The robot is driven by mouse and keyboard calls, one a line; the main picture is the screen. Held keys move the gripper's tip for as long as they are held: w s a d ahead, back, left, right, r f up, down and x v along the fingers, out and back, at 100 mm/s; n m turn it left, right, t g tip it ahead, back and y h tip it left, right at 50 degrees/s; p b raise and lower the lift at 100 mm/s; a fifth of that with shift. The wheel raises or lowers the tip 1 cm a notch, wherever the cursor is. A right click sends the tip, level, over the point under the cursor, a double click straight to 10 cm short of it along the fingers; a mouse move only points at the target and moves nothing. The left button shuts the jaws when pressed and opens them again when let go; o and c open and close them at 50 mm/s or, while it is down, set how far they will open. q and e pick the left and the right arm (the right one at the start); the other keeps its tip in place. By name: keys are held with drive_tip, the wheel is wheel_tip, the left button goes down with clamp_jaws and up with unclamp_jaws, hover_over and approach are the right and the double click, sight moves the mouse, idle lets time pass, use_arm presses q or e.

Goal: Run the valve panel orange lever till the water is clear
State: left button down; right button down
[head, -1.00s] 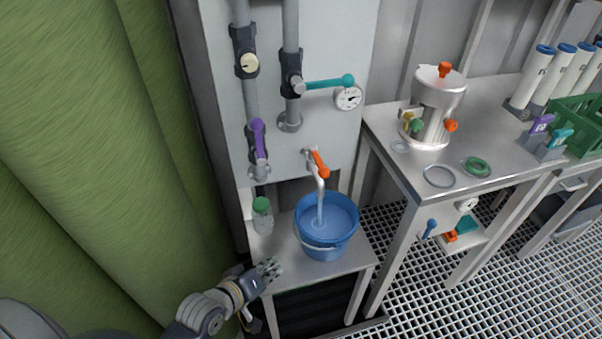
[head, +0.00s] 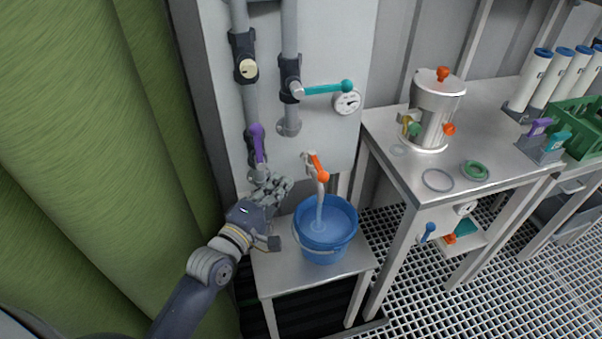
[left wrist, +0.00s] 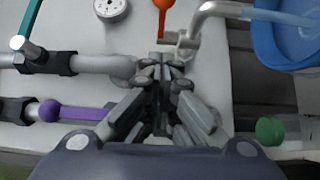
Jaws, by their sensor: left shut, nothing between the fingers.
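The orange lever (head: 319,167) sits on the tap of the valve panel (head: 325,128); it also shows at the top of the left wrist view (left wrist: 163,8). Water runs from the spout (head: 321,196) into a blue bucket (head: 326,231) on a low stand. The water in the bucket looks blue; I cannot tell how clear it is. My left gripper (head: 281,184) is shut and empty, left of the tap and a little below the lever, apart from it. In the left wrist view its closed fingers (left wrist: 163,72) point towards the tap base. My right gripper is not in view.
A purple lever (head: 258,144) and a teal lever (head: 328,88) sit on pipes near the arm, with a gauge (head: 348,101). A steel bench (head: 410,172) with a metal vessel (head: 437,108) is at right.

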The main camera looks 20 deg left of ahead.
sight(315, 165)
use_arm(q)
drive_tip(key=shift+w+d+p, duration=0.2)
drive_tip(key=shift+w+d, duration=0.75)
drive_tip(key=shift+w, duration=0.2)
drive_tip(key=shift+w+d+p, duration=0.2)
drive_tip(key=shift+w+d, duration=0.75)
drive_tip(key=shift+w, duration=0.2)
drive_tip(key=shift+w+d+r+p, duration=0.25)
drive_tip(key=shift+d+p, duration=0.35)
drive_tip(key=shift+p, duration=0.15)
drive_tip(key=shift+d+f, duration=0.1)
drive_tip(key=shift+d, duration=0.1)
drive_tip(key=shift+d+f, duration=0.15)
drive_tip(key=shift+f, duration=0.05)
drive_tip(key=shift+p, duration=0.35)
